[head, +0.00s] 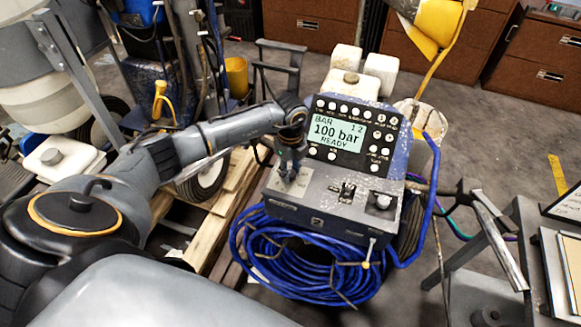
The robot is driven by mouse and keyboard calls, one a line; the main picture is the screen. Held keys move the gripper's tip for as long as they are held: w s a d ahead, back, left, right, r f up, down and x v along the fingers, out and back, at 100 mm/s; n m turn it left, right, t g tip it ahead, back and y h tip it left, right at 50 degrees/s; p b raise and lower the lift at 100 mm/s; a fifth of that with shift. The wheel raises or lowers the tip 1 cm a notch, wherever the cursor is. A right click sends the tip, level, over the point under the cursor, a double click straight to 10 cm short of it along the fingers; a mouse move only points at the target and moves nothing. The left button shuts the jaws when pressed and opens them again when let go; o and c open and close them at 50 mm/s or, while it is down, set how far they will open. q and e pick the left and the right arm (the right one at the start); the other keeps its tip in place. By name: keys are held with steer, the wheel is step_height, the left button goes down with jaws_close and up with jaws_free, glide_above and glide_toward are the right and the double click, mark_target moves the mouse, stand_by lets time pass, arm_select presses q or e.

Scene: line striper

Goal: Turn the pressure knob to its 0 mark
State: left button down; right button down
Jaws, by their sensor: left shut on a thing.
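The line striper's control box (330,207) stands in the middle of the head view. Its screen (336,132) reads BAR, 100 bar, READY and 12. My left gripper (289,172) points down at the left part of the box's grey top panel, beside a pale label. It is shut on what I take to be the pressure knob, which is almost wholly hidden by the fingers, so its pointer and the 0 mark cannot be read. A dark knob (382,202) at the right of the panel and a small switch (346,190) in the middle are free.
A coiled blue hose (310,262) hangs at the front of the machine. Round buttons surround the screen. A grey bar (498,238) and a table with papers (565,235) stand at the right. A wooden pallet (232,190) lies at the left.

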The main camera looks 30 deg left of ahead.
mark_target(291, 173)
arm_select(q)
steer(key=shift+n+p, duration=0.85)
steer(key=shift+n, duration=1.45)
steer(key=c, duration=1)
jaws_free()
steer(key=shift+r, duration=0.1)
step_height(291, 173, up, 12)
steer(key=shift+f, duration=0.1)
